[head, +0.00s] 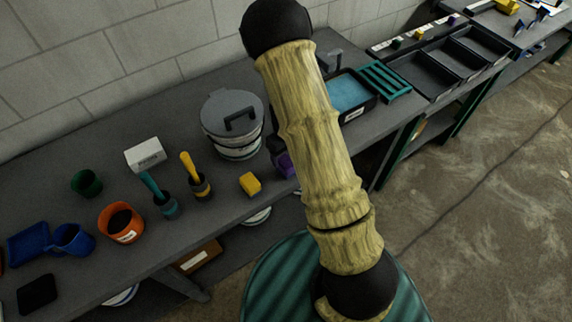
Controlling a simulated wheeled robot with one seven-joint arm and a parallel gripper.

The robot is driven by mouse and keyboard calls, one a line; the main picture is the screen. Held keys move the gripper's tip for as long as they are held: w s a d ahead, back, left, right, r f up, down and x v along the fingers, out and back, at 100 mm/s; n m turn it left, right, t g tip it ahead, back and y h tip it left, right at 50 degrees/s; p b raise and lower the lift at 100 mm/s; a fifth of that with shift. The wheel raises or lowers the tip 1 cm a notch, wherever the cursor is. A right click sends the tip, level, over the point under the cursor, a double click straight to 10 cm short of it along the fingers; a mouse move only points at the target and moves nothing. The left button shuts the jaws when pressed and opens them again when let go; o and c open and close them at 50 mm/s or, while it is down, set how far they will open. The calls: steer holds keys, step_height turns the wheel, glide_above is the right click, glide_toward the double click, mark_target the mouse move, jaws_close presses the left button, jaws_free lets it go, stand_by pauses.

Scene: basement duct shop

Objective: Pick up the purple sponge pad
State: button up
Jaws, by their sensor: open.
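A purple thing (286,165), which looks like the purple sponge pad, lies on the grey workbench (100,155) just left of my arm. My arm covers its right side, so its full shape is hidden. A dark object sits against it at its upper left. My arm rises across the middle of the head view. My gripper is not visible, so its place relative to the pad cannot be seen.
A yellow block (250,184) lies left of the pad, and a lidded grey pot (232,124) stands behind it. Yellow-handled (196,177) and teal-handled tools, an orange cup (121,222) and blue containers are further left. A blue-filled tray (347,92) and dark bins are right. Floor at right is clear.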

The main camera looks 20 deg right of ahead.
mark_target(285, 163)
stand_by(0.3)
steer(key=shift+f+p, duration=1)
steer(key=shift+f, duration=1.6)
steer(key=shift+a, duration=0.1)
steer(key=c, duration=1.1)
